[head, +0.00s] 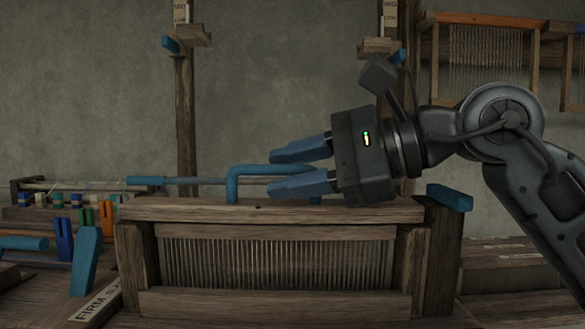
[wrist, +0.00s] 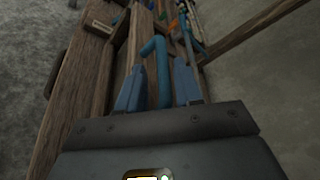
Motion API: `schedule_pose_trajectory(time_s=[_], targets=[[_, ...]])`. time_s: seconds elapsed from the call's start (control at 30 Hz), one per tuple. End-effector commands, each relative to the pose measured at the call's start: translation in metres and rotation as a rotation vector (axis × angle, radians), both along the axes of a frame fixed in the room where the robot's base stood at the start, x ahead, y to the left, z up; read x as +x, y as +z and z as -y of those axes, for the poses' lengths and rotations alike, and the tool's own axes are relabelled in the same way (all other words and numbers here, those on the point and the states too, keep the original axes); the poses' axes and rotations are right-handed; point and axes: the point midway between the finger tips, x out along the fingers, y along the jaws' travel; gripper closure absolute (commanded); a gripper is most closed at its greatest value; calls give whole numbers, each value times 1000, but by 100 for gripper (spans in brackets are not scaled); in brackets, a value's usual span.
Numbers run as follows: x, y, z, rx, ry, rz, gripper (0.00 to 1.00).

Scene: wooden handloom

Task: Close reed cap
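The reed cap (head: 180,209) is a long wooden bar lying across the top of the wooden frame, above the reed (head: 275,263) with its thin upright dents. A blue bent handle (head: 235,186) stands on the cap; its right part is hidden behind my lower finger. My gripper (head: 269,174) comes in from the right at the handle's height, with its two blue fingers spread. In the wrist view the handle (wrist: 163,75) lies between the fingers of my gripper (wrist: 158,64), which look apart from it. Whether the cap is fully seated cannot be told.
A blue lever (head: 85,262) stands left of the frame, near a label (head: 96,303). Coloured pegs (head: 106,218) are at far left. Wooden posts (head: 185,130) rise behind. A blue piece (head: 449,197) tops the right post. A reed rack (head: 485,60) hangs at back right.

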Motion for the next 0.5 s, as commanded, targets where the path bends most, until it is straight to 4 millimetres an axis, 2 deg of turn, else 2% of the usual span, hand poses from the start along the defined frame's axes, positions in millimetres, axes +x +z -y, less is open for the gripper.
schedule_pose_trajectory(time_s=[0.33,0.5], targets=[[0,3,3,3,-1,3,60],[-7,9,22,2,-4,3,60]])
